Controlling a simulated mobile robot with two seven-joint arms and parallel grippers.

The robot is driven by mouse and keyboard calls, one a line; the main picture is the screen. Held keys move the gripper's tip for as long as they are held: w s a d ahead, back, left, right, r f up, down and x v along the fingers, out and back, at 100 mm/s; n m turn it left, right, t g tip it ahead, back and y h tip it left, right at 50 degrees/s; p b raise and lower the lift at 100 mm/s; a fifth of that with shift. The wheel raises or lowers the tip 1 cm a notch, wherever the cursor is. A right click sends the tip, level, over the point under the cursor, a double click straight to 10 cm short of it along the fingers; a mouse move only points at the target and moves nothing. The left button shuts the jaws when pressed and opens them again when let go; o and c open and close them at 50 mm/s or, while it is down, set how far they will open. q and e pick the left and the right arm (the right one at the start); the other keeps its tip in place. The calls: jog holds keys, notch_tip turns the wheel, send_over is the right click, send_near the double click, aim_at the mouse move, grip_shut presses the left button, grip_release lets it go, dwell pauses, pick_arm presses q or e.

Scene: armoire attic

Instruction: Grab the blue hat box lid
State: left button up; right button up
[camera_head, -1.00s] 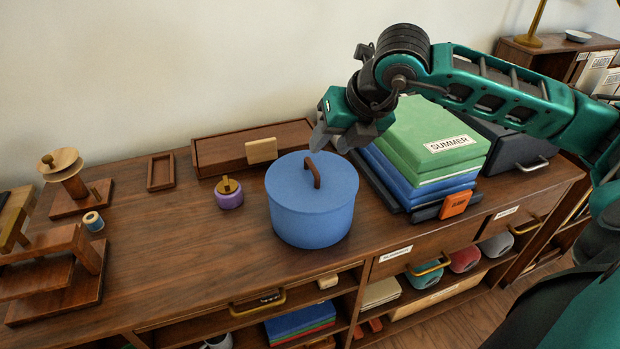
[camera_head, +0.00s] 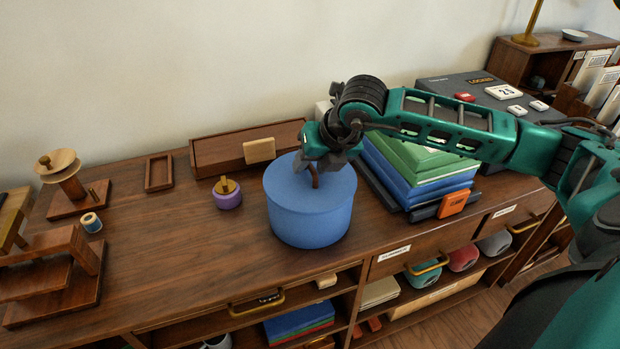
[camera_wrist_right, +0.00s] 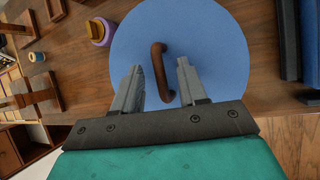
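The blue hat box (camera_head: 309,214) stands upright on the wooden cabinet top. Its round blue lid (camera_head: 288,182) is on it, with a brown strap handle (camera_head: 315,177) in the middle. My right gripper (camera_head: 319,166) is just above the lid at the handle, partly hiding it in the head view. In the right wrist view the right gripper (camera_wrist_right: 164,83) is open, and the brown handle (camera_wrist_right: 159,72) lies between and slightly beyond its two fingertips. The lid (camera_wrist_right: 215,55) fills the middle of that view. My left gripper is not in view.
A stack of green and blue boxes (camera_head: 415,172) stands close to the right of the hat box. A purple pot (camera_head: 228,197) is to the left and a long wooden box (camera_head: 222,154) behind.

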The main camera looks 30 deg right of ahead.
grip_shut()
jog(key=shift+r, duration=0.1)
dwell(0.4)
